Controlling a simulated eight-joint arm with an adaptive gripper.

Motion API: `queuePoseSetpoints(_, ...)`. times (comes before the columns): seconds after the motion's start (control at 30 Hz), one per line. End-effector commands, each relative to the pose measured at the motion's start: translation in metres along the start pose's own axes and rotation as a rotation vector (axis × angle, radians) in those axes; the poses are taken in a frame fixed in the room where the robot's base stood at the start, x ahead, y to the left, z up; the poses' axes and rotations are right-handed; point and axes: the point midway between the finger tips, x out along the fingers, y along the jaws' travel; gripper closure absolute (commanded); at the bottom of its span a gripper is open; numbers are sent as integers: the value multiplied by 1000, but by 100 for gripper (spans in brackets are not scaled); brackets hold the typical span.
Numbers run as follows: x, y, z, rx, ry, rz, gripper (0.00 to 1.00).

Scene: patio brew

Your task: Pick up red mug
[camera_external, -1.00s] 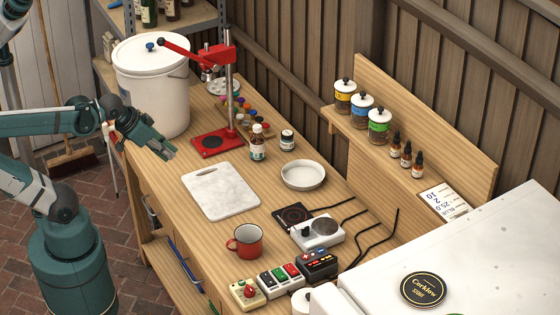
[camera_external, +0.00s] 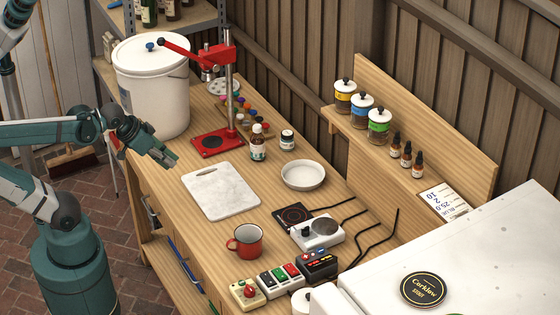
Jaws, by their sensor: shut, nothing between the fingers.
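My gripper (camera_external: 171,158) is in the air at the left edge of the bench, left of and beyond the white cutting board. It is well apart from the mug and points to the lower right. Its fingers are shut and hold nothing.
A white cutting board (camera_external: 220,191) lies between my gripper and the mug. A red press (camera_external: 216,142) and white bucket (camera_external: 152,95) stand behind my gripper.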

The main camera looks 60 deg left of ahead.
Motion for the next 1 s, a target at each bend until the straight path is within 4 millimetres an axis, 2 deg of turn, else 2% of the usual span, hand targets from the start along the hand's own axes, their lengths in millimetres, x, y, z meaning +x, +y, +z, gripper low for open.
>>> queuePoseSetpoints(0.37,0,0,0,0,0,0,100)
queuePoseSetpoints(0.47,0,0,0,0,0,0,89)
queuePoseSetpoints(0.87,0,0,0,0,0,0,37)
queuePoseSetpoints(1.0,0,0,0,0,0,0,34)
